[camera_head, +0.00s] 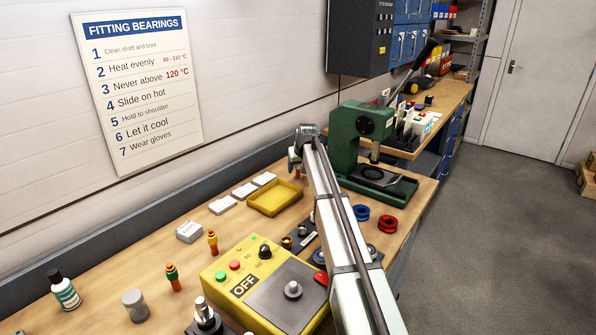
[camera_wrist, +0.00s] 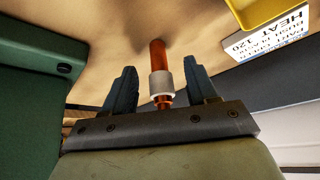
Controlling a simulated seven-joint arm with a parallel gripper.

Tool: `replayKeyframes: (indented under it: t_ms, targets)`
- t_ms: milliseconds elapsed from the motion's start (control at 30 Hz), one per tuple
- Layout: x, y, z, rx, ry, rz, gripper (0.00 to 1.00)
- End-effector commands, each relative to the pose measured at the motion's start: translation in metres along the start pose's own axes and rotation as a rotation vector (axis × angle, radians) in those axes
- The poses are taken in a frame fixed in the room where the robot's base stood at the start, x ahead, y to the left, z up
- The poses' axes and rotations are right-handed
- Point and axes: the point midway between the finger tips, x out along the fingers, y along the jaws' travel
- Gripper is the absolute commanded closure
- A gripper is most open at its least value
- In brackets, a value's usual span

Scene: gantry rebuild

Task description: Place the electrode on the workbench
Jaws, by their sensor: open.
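The electrode (camera_wrist: 158,58), an orange-red rod with a pale collar, is between the two dark fingers of my gripper (camera_wrist: 160,68) in the wrist view. The fingers are apart, with a gap on each side of it. Its far end points at the wooden workbench (camera_wrist: 95,60) and seems to meet it; firm contact is hard to tell. In the head view my gripper (camera_head: 296,160) is low over the workbench (camera_head: 236,228), left of the green press, and the electrode is barely visible there.
The green press (camera_head: 352,140) stands close to the right of my gripper. A yellow tray (camera_head: 274,197) and white cards (camera_head: 243,190) lie to its left. A yellow control box (camera_head: 237,297), a yellow-orange piece (camera_head: 212,241) and a green-orange piece (camera_head: 172,277) stand nearer the front.

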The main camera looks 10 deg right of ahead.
Motion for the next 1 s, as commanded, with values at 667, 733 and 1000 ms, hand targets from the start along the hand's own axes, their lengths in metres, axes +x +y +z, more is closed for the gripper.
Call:
replayKeyframes:
  t_ms: [667, 733, 1000]
  targets:
    - [-0.094, 0.0, 0.0, 0.0, 0.001, 0.0, 0.42]
    - [-0.095, 0.0, 0.0, 0.0, 0.001, 0.0, 0.42]
    - [-0.095, 0.0, 0.0, 0.0, 0.001, 0.0, 0.42]
